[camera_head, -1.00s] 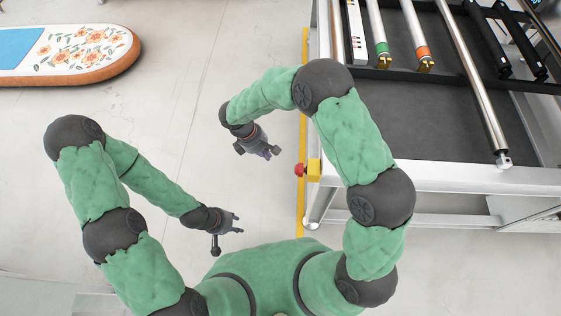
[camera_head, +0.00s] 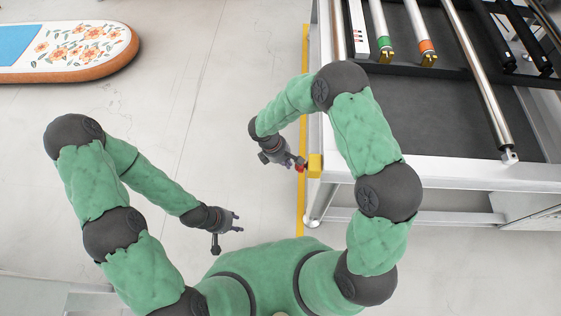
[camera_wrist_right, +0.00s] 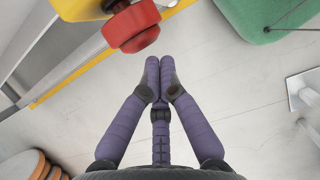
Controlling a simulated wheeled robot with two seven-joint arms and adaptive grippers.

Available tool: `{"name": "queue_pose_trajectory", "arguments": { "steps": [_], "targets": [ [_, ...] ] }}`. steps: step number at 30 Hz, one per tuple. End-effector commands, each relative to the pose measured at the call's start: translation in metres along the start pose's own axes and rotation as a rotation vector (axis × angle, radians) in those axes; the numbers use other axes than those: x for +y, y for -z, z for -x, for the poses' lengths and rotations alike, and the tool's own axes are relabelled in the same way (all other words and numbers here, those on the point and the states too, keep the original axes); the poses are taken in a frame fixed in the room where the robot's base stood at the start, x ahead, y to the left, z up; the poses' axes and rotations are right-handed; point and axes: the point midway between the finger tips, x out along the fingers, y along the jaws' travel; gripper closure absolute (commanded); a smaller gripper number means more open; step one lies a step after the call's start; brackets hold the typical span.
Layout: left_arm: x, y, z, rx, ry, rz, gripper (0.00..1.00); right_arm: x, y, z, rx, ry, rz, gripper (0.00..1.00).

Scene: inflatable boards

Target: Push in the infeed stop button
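The infeed stop button is a red mushroom button (camera_head: 300,164) on a yellow box (camera_head: 314,165) at the front left corner of the white-framed table. In the right wrist view the red button (camera_wrist_right: 131,27) is large, at the upper left, on its yellow box (camera_wrist_right: 80,8). My right gripper (camera_head: 294,162) is right beside the button in the head view. In the right wrist view its purple fingers (camera_wrist_right: 160,70) are together and empty, their tips just below and right of the button. I cannot tell whether they touch it. My left gripper (camera_head: 236,222) is open and empty, over the floor.
The white-framed table (camera_head: 440,174) with a dark top carries metal rollers and black bars at the right. A yellow floor line (camera_head: 304,60) runs along its left side. A flowered board (camera_head: 90,50) is at the upper left. The floor between is clear.

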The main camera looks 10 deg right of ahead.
Motion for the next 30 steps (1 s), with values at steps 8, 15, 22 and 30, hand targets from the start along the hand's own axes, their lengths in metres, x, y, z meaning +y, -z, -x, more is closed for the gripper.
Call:
{"name": "queue_pose_trajectory", "arguments": {
  "steps": [8, 15, 22, 30],
  "targets": [
    [0.000, 0.000, 0.000, 0.000, 0.000, 0.000, 0.60, 0.000, -0.001, 0.000, 0.000, 0.000, 0.000, 1.00],
    [-0.001, 0.000, -0.002, 0.000, 0.000, 0.000, 0.60, 0.000, -0.014, -0.005, 0.000, 0.001, -0.003, 1.00],
    [-0.001, 0.000, -0.002, 0.000, 0.000, 0.000, 0.60, 0.000, -0.024, -0.009, -0.005, 0.002, 0.000, 1.00],
    [-0.001, 0.000, -0.002, 0.000, 0.000, 0.000, 0.60, -0.001, -0.023, -0.009, -0.007, 0.003, -0.001, 1.00]
  ]
}}
